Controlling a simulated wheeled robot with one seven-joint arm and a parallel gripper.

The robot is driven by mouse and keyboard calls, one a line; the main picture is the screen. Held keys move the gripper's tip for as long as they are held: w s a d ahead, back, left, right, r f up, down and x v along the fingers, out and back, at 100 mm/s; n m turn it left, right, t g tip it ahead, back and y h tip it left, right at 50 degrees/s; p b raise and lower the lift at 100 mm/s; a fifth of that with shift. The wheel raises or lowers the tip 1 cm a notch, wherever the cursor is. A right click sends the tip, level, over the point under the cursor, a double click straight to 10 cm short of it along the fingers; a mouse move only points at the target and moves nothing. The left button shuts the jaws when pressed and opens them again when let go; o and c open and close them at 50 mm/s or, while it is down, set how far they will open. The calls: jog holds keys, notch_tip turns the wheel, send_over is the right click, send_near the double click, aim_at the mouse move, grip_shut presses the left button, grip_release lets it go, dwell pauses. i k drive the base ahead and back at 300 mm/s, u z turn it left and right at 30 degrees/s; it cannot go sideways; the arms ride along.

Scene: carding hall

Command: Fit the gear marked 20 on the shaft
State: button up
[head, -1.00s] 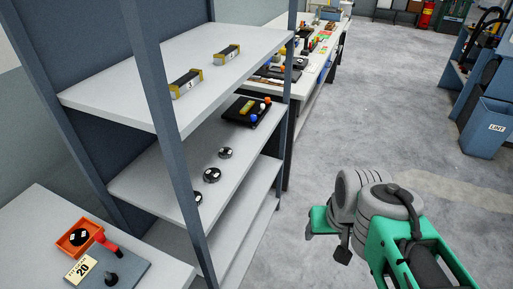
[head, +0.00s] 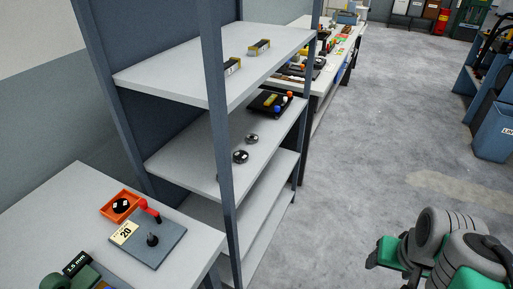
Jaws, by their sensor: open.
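A grey plate (head: 171,247) on the bench at lower left carries a short dark upright shaft (head: 152,240), a red-handled lever (head: 149,209) and a yellow card reading 20 (head: 125,233). An orange tray (head: 107,214) beside the plate holds a dark round gear (head: 121,205) with white marks, too small to read. Two dark gears lie on the middle shelf, a nearer gear (head: 240,157) and a farther gear (head: 252,139); their marks are unreadable. My gripper (head: 384,253), with green parts, is at lower right over the floor, open and empty, far from the gears and shaft.
A shelf post (head: 217,120) stands in front of the shelves (head: 180,160). The upper shelf holds two yellow-ended blocks (head: 232,66). A black tray (head: 262,107) with coloured pieces sits on the middle shelf. A green object with a 1.5 mm label (head: 77,263) is at the bench front.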

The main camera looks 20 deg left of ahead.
aim_at(253, 138)
jog(key=k, duration=0.4)
jog(key=u, duration=1)
jog(key=i, duration=1)
jog(key=z, duration=0.05)
jog(key=k, duration=0.5)
jog(key=u, duration=2.05)
jog(key=k, duration=0.7)
jog(key=z, duration=0.65)
jog(key=i, duration=1)
